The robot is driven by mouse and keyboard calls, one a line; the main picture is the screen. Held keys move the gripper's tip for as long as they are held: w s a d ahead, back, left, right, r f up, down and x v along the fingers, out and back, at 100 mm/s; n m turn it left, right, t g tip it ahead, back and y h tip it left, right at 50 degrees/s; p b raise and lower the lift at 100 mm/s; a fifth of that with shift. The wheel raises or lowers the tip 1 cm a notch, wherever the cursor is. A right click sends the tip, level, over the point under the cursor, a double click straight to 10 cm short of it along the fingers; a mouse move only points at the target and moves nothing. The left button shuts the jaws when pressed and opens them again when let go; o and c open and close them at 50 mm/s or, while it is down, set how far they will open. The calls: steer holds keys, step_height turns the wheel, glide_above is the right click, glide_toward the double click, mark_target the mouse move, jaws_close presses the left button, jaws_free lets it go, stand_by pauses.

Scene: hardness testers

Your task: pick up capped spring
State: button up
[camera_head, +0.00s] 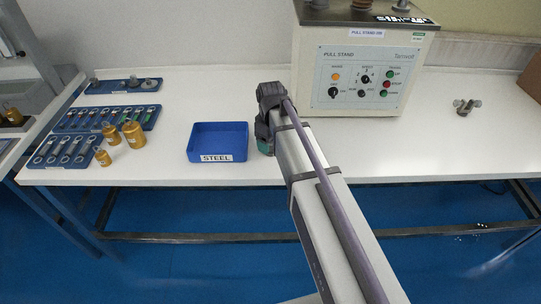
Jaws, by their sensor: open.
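My arm reaches up from the bottom right. My gripper (265,147) is at its far end, just right of the blue STEEL tray (219,157), near the table's front edge. It is open, its fingers mostly hidden by the wrist, and I see nothing held in it. No part is plainly a capped spring at this size. A small metal piece with capped ends (465,107) lies at the right of the table; I cannot tell if it is a spring. Small silvery parts also lie in the blue racks (108,118) at the left.
The pull stand (360,75) stands behind my gripper. Several brass weights (134,134) stand by the racks. A blue holder (124,86) with metal parts lies at the back left. The white table (440,150) is clear between the pull stand and the metal piece.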

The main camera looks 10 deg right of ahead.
steer(key=shift+r, duration=0.2)
steer(key=c, duration=1.2)
